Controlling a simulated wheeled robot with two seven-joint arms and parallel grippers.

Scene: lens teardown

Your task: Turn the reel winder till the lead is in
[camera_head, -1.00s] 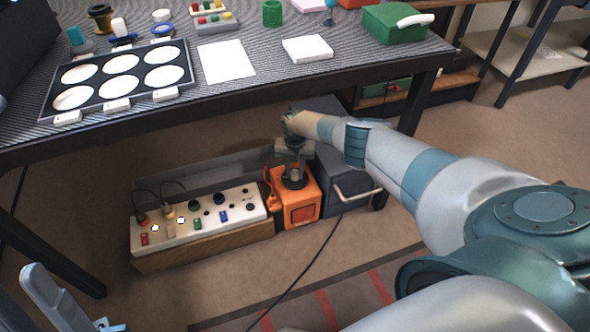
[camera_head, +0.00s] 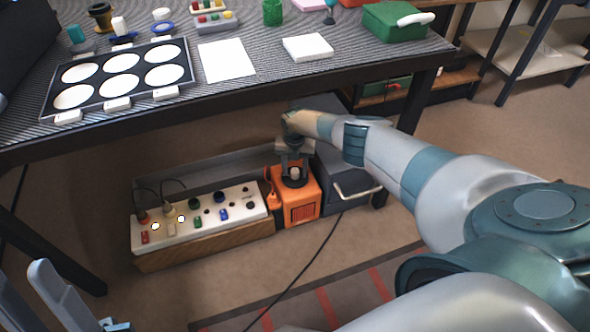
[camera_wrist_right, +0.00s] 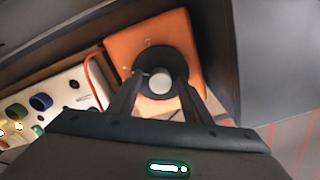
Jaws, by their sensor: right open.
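The reel winder is an orange box (camera_head: 302,207) on the floor under the table, with a black round reel and a pale knob (camera_wrist_right: 160,82) on top. My right gripper (camera_head: 294,172) reaches down over it from above. In the right wrist view its two dark fingers (camera_wrist_right: 160,88) stand apart, one on each side of the knob, with gaps showing. A red-orange lead (camera_wrist_right: 93,75) runs along the winder's side; it also shows in the head view (camera_head: 269,190). How much lead is out I cannot tell.
A white control panel (camera_head: 235,206) with coloured knobs, on a wooden base, adjoins the winder's left. A dark grey cabinet (camera_head: 340,176) with a pale handle stands close on the right. The table (camera_head: 250,97) overhangs behind. A black cable crosses the open floor in front.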

